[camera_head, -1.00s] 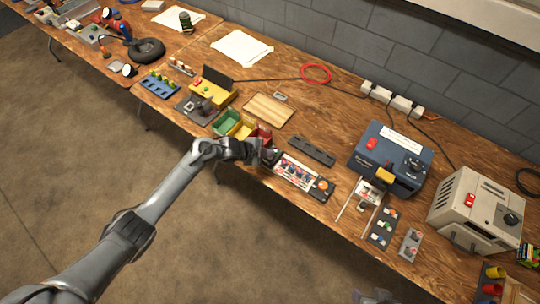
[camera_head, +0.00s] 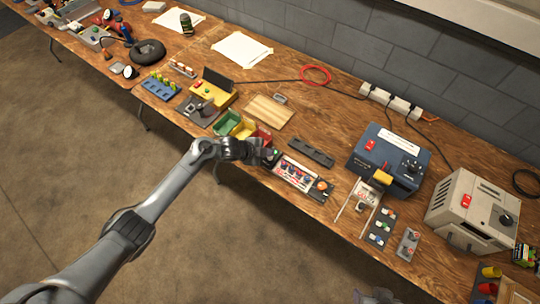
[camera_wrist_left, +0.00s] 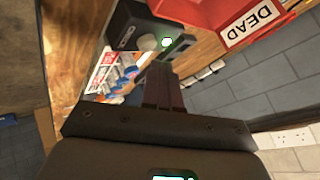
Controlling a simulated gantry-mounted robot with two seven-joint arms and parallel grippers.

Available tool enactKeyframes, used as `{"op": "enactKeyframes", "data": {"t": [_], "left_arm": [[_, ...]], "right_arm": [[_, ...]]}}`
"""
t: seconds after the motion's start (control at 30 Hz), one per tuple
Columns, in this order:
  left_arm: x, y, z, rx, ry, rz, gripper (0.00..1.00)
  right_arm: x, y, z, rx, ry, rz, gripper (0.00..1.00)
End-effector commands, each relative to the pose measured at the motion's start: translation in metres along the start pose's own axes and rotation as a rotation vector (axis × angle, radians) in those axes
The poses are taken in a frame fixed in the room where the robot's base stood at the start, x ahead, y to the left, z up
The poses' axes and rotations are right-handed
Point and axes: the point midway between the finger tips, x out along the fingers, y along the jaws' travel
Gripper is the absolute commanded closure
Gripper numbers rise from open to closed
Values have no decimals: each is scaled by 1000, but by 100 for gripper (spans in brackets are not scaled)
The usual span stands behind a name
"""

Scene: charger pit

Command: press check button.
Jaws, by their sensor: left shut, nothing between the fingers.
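A small dark box (camera_wrist_left: 128,28) with a round grey button (camera_wrist_left: 147,42) and a lit green spot (camera_wrist_left: 166,42) shows in the left wrist view. In the head view the green spot (camera_head: 275,152) shows right beside my left gripper (camera_head: 268,158), which hides most of the box. My left gripper's fingers (camera_wrist_left: 163,84) are shut with nothing between them, and their tips point at the box near the button and green spot. I cannot tell whether they touch it. My right gripper is not in view.
A red bin (camera_wrist_left: 205,12) labelled DEAD stands close by, with yellow (camera_head: 243,130) and green (camera_head: 227,122) bins beside it. A white card (camera_head: 296,173) with coloured items lies right of the gripper. A dark bar (camera_head: 311,152) lies behind it.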

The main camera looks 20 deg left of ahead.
Motion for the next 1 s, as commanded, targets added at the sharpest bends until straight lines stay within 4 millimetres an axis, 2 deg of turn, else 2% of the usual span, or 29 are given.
{"op": "enactKeyframes", "data": {"t": [0.33,0.8,1.0], "left_arm": [[-3,-2,-2,1,0,-1,100],[-32,-24,-23,1,0,0,100],[-35,-26,-25,1,-1,0,100]], "right_arm": [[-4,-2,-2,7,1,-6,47],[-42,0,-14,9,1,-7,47],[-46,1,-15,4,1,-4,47]]}}
